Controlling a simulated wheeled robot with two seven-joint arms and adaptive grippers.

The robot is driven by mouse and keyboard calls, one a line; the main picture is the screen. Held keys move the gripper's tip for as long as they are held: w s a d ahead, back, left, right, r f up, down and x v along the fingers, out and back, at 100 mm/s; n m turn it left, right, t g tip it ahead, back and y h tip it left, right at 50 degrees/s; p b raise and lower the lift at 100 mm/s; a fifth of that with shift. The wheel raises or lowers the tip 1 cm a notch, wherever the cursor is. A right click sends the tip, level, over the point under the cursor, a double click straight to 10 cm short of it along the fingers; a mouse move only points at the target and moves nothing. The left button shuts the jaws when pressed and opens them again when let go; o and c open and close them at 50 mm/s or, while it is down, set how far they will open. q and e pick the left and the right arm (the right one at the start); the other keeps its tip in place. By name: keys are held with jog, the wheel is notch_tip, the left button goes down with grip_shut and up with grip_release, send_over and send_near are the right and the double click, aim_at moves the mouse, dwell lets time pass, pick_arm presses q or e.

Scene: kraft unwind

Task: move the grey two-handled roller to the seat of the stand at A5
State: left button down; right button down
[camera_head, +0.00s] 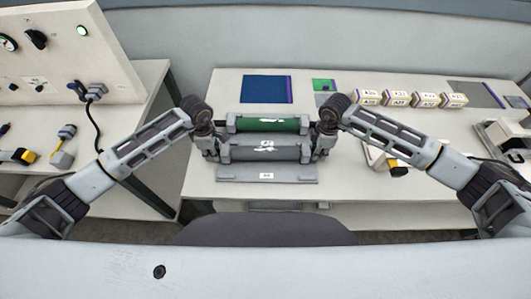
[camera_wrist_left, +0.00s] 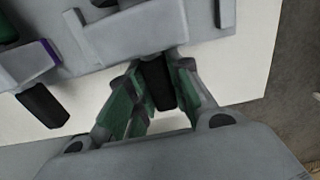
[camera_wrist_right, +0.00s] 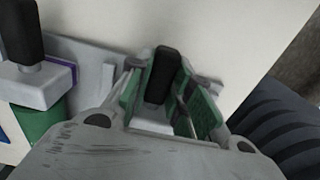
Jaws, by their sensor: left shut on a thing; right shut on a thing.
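The grey two-handled roller (camera_head: 265,152) lies level, crosswise, at the grey stand (camera_head: 240,173) on the table. My left gripper (camera_head: 212,148) is shut on its left black handle, which shows between the green finger pads in the left wrist view (camera_wrist_left: 158,86). My right gripper (camera_head: 319,147) is shut on its right black handle, which shows in the right wrist view (camera_wrist_right: 162,76). The stand's label (camera_head: 266,176) is too small to read. I cannot tell whether the roller rests in a seat or is slightly raised.
A green roller (camera_head: 268,124) lies close behind the grey one; its black handle shows in the right wrist view (camera_wrist_right: 20,32). A blue panel (camera_head: 265,89) and several labelled blocks (camera_head: 397,97) are at the back. Bare table lies left of the stand.

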pick_arm(q)
jog(key=shift+w+r, duration=0.15)
jog(key=shift+r, duration=0.05)
pick_arm(e)
jog(key=shift+w+r, duration=0.1)
jog(key=shift+r, duration=0.1)
